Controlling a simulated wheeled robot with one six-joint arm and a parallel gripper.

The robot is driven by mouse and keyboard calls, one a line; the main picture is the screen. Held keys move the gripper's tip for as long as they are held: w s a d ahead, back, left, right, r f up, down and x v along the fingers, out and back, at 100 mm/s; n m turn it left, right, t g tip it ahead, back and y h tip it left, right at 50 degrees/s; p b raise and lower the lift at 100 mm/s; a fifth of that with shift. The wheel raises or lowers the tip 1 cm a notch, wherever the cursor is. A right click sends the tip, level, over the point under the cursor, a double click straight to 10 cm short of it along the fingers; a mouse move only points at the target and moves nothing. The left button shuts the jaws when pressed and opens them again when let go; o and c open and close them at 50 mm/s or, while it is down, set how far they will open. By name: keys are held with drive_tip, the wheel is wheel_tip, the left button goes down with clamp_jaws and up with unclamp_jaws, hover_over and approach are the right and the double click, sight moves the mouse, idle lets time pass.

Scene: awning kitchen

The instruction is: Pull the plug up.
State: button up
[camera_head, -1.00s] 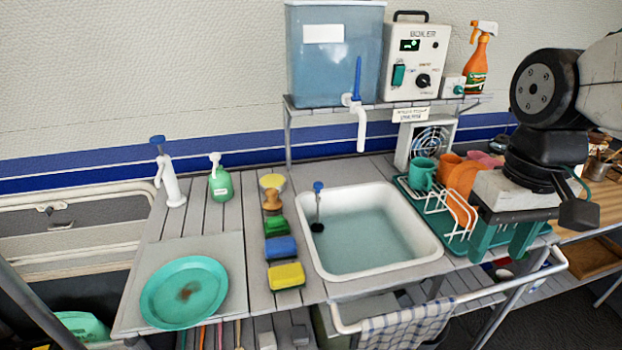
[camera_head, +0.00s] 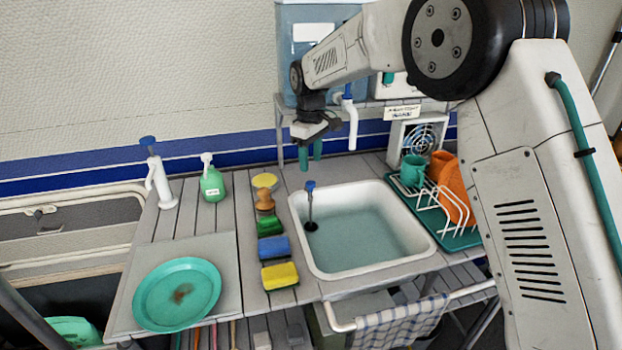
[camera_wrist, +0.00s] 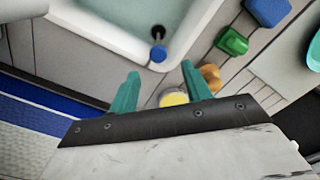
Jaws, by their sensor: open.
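The plug (camera_head: 311,226) is a dark stopper in the water at the left side of the white sink (camera_head: 430,240). A thin stem rises from it to a blue knob (camera_head: 310,185) near the sink's back left corner. In the wrist view the blue knob (camera_wrist: 158,53) shows ahead of the fingers, inside the sink's edge. My gripper (camera_head: 311,163) has green fingers pointing down, behind the sink and above the knob in the head picture. In the wrist view my gripper (camera_wrist: 158,82) is open and empty, with its fingers apart and not touching the knob.
A brush (camera_head: 265,199) and several sponges (camera_head: 272,249) line the left of the sink. A white tap (camera_head: 352,125) hangs from the tank behind. A dish rack (camera_head: 445,215) with mugs stands right. A green plate (camera_head: 177,294) lies at the left front.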

sight(311, 182)
drive_tip(key=shift+w, duration=0.2)
wheel_tip(311, 182, down, 7)
drive_tip(key=shift+f, duration=0.1)
